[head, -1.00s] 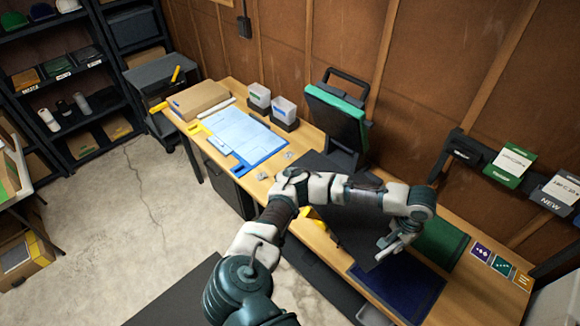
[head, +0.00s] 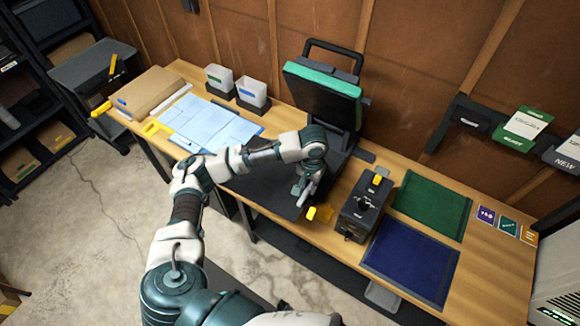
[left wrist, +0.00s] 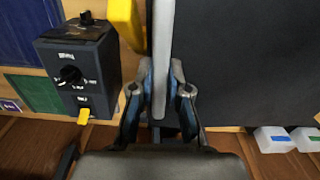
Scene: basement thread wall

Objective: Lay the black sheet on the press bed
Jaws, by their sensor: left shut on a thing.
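The black sheet (head: 262,187) is held low in front of the press (head: 322,92), under my left forearm, and looks nearly flat. My left gripper (head: 302,192) is shut on its right edge. In the left wrist view the sheet (left wrist: 245,65) fills the right side, beside the closed fingers (left wrist: 160,88). The press stands open, its green-edged upper plate tilted up. The press bed is mostly hidden by the sheet and arm; I cannot tell whether the sheet touches it. My right gripper is not in view.
A black control box (head: 361,205) with a knob stands right of the gripper, close to a yellow part (head: 325,212). Green (head: 432,204) and blue (head: 410,258) mats lie farther right. Blue-white papers (head: 213,124), two white bins and a cardboard box occupy the bench's left.

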